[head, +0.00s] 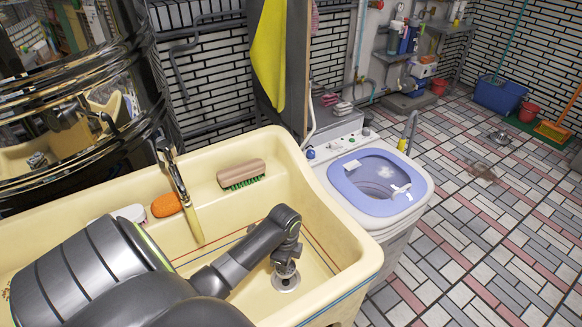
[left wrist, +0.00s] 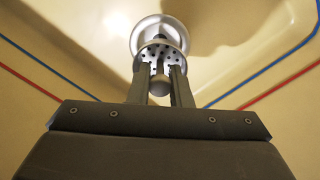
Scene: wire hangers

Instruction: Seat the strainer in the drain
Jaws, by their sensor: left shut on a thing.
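My left gripper (head: 286,268) reaches down into the cream sink (head: 335,252), just over the drain (head: 285,283). In the left wrist view the gripper (left wrist: 160,92) is shut on the strainer (left wrist: 150,52), a round metal piece with small holes, its knob between the fingers. The metal ring of the drain (left wrist: 148,27) shows just beyond the strainer and is partly covered by it. I cannot tell whether the strainer touches the drain. In the head view the gripper mostly hides the strainer. My right gripper is not in view.
A brush (head: 240,174), an orange sponge (head: 167,205) and a white round item (head: 131,213) lie on the sink's back ledge. A washing machine (head: 376,183) stands at the right. The basin floor around the drain looks clear.

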